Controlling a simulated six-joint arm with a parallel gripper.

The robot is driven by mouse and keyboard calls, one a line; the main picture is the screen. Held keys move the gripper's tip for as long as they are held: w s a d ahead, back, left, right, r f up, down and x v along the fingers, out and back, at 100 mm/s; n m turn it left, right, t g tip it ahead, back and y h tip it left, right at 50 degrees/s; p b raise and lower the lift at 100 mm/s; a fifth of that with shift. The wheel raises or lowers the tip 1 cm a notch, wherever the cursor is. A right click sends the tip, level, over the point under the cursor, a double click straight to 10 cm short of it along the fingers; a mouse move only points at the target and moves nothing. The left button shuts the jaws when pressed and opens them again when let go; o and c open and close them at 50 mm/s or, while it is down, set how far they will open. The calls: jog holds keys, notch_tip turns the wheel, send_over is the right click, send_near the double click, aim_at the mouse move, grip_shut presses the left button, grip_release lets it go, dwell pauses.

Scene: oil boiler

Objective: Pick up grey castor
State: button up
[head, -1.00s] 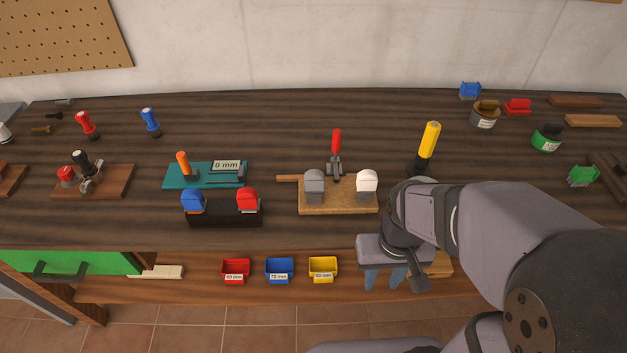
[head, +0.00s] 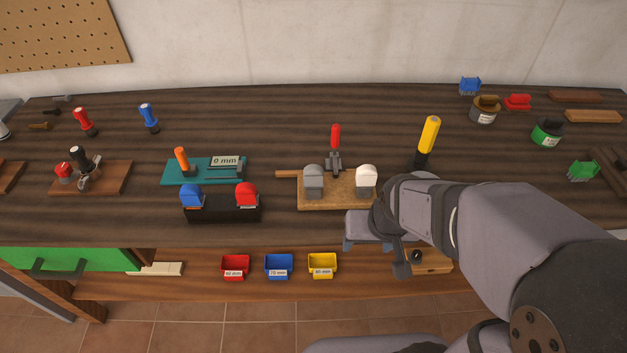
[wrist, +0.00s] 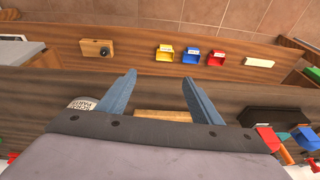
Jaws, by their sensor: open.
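The grey castor (head: 313,183) stands on the left part of a tan wooden board (head: 335,204) near the bench's front edge in the head view. A white castor (head: 366,180) stands to its right on the same board. My gripper (head: 366,247) is to the right of the grey castor and nearer the front, past the board's near edge. In the wrist view my gripper (wrist: 159,82) has its two blue fingers well apart with nothing between their tips. I cannot make out the grey castor in the wrist view.
A red-handled clamp (head: 335,150) rises behind the castors. A black holder (head: 225,212) with a blue and a red castor lies to the left. A yellow-handled tool (head: 428,138) stands behind my arm. Red, blue and yellow bins (head: 279,267) sit on the lower shelf.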

jog(key=w+a+r+t, duration=0.3)
jog(key=w+r+t, duration=0.1)
jog(key=w, duration=0.4)
notch_tip(320, 180, up, 5)
jog(key=m+t+y+b, duration=0.1)
jog(key=t+y+b, duration=0.1)
jog(key=t+b, duration=0.5)
send_over(313, 177)
jog(key=d, duration=0.3)
jog(key=a+f+b, duration=0.1)
jog(key=b, duration=0.2)
jog(key=a+f+t+b, duration=0.1)
jog(key=b, duration=0.2)
jog(key=a+f+n+t+b, duration=0.1)
jog(key=b, duration=0.2)
jog(key=shift+s+h, duration=0.35)
jog(key=shift+h, duration=0.05)
jog(key=b, duration=0.2)
jog(key=f+t+b, duration=0.1)
jog(key=shift+s+a+f+h+b, duration=0.1)
jog(key=shift+s+f+h+b, duration=0.15)
jog(key=shift+h+b, duration=0.1)
jog(key=shift+s+f+n+t+h+b, duration=0.3)
jog(key=shift+s+f+t+h+b, duration=0.2)
jog(key=shift+b, duration=0.75)
jog(key=shift+w, duration=0.1)
jog(key=shift+w, duration=1.05)
